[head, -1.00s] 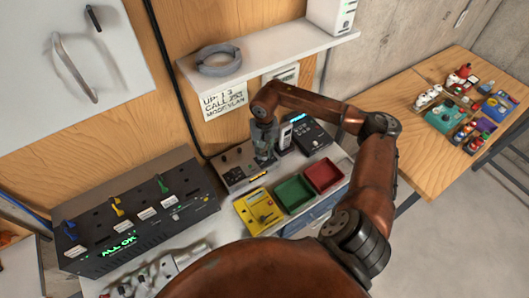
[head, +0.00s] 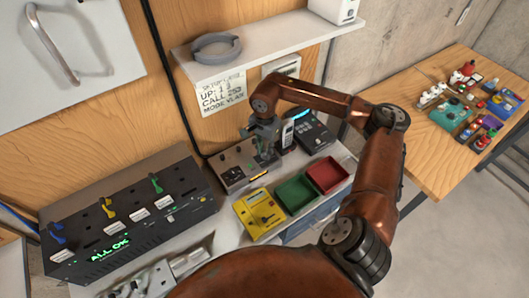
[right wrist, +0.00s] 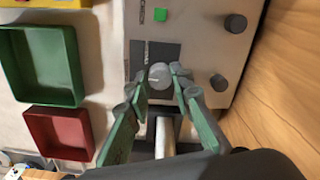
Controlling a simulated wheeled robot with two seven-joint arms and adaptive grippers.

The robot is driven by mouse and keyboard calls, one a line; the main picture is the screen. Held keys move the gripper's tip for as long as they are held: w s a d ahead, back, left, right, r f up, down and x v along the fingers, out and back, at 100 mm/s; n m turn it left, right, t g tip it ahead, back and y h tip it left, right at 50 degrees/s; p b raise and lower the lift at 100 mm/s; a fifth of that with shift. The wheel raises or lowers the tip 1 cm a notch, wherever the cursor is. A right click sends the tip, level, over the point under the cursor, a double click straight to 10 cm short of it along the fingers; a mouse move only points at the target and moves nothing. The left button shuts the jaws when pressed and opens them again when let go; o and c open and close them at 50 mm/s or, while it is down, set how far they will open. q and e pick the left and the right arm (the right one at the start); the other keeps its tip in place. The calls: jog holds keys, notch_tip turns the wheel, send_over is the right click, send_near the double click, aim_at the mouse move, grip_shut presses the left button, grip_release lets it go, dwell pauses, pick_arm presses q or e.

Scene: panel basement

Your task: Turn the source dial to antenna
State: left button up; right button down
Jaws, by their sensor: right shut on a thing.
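A grey panel box (head: 233,178) with knobs stands on the bench in the head view; its face also fills the upper middle of the right wrist view (right wrist: 195,45). My right gripper (head: 264,155) reaches down onto the panel's right part. In the right wrist view, my right gripper's green-sided fingers (right wrist: 160,80) are shut on a round grey dial (right wrist: 160,72), one on each side. A dark label patch lies beside the dial, but its writing is too small to read, as is the dial's pointer. My left gripper is not in view.
Two other dark knobs (right wrist: 235,23) (right wrist: 218,82) and a green button (right wrist: 160,14) are on the panel. Green (head: 296,193) and red (head: 328,175) trays and a yellow box (head: 258,214) stand in front. A black device (head: 130,225) is at left; a shelf (head: 265,45) hangs above.

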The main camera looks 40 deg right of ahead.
jog(key=m+b, duration=0.1)
jog(key=m, duration=0.3)
jog(key=shift+m, duration=0.3)
jog(key=shift+m+b, duration=0.45)
jog(key=shift+m, duration=1.35)
jog(key=c, duration=1.7)
grip_release()
